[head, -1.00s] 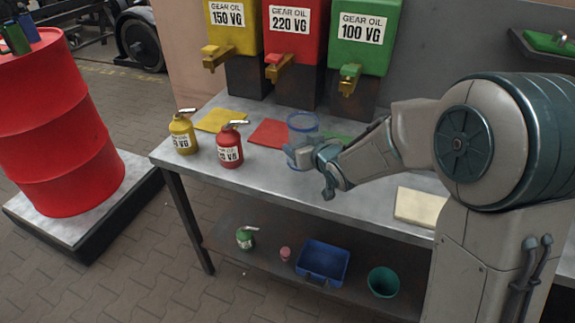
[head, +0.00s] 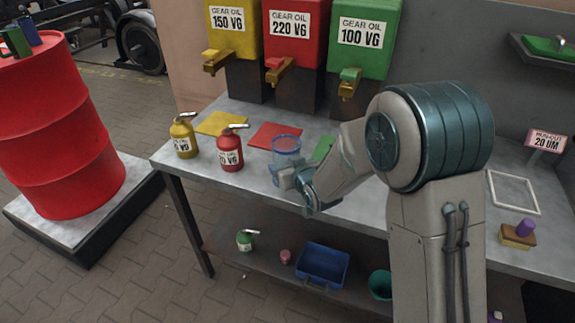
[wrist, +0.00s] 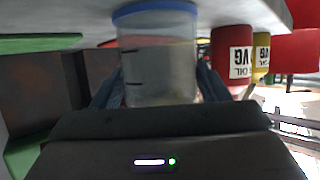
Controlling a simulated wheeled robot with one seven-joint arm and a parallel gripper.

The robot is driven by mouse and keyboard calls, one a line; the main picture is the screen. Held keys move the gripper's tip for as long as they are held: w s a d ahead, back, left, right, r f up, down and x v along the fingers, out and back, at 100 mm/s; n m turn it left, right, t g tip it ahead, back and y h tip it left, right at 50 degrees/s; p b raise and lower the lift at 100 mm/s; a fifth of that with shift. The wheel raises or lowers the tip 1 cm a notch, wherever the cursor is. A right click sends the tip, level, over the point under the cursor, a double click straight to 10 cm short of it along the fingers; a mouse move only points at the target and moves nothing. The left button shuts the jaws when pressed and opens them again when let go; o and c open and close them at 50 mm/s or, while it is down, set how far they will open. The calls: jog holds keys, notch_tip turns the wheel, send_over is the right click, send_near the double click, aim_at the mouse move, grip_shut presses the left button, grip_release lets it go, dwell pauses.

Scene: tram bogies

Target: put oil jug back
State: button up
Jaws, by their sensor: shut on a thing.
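A clear jug (head: 286,146) with blue bands is upright over the workbench, in front of the red and green mats. It fills the middle of the wrist view (wrist: 158,65), with dark marks on its wall. My gripper (head: 281,172) is shut on the jug from the front, a finger on each side. I cannot tell whether the jug's base touches the bench. A red oil can (head: 230,150) and a yellow oil can (head: 183,138) stand to its left.
The yellow mat (head: 220,123), red mat (head: 275,135) and green mat (head: 323,148) lie before the gear oil dispensers (head: 291,35). A white frame (head: 514,191) and a brown block (head: 517,236) are at right. The lower shelf holds a green can (head: 245,240) and blue bin (head: 321,266).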

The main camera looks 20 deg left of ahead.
jog(key=shift+f, duration=0.15)
jog(key=o, duration=1.1)
jog(key=shift+o, duration=0.2)
jog(key=shift+r, duration=0.2)
jog(key=b+v, duration=0.1)
jog(key=v, duration=1.1)
jog(key=shift+d, duration=0.2)
